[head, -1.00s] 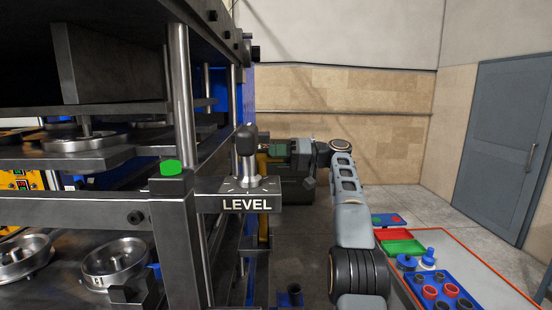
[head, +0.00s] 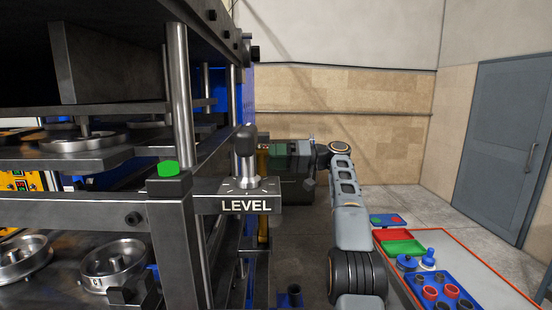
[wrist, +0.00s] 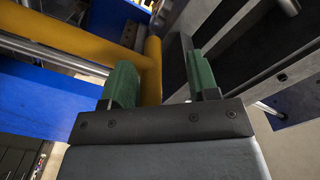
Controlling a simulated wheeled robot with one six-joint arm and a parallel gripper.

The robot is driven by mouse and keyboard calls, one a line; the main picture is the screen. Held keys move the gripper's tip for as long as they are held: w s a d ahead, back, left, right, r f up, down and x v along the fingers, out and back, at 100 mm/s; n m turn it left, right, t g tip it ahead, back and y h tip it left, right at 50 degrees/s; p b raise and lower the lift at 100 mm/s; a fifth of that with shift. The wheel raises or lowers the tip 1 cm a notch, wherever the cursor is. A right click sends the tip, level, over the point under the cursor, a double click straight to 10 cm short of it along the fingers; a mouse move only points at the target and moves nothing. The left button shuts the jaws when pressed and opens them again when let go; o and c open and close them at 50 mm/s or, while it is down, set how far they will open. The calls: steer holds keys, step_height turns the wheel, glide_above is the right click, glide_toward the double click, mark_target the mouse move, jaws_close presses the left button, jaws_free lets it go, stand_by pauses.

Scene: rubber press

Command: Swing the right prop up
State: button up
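The right prop is a yellow bar (head: 262,165), seen in the head view behind the lever post, at the press's right side. In the wrist view the yellow prop (wrist: 152,68) crosses from the upper left to a joint and runs down between my fingers. My gripper (wrist: 160,68) is open; its two green fingers stand apart. The yellow bar lies close beside the left finger, with a gap before the right finger. I cannot tell whether the left finger touches it. In the head view my gripper (head: 277,150) is at the bar's upper part, its tips partly hidden.
A LEVEL plate (head: 246,205) with an upright black-knobbed lever (head: 246,145) stands in front of the prop. A steel frame post with a green pad (head: 169,168) is at the left. A bench (head: 480,265) with coloured trays and parts stands at the right.

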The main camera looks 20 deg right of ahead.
steer(key=shift+s+a+r, duration=0.15)
steer(key=shift+s+r, duration=0.1)
steer(key=shift+r, duration=0.05)
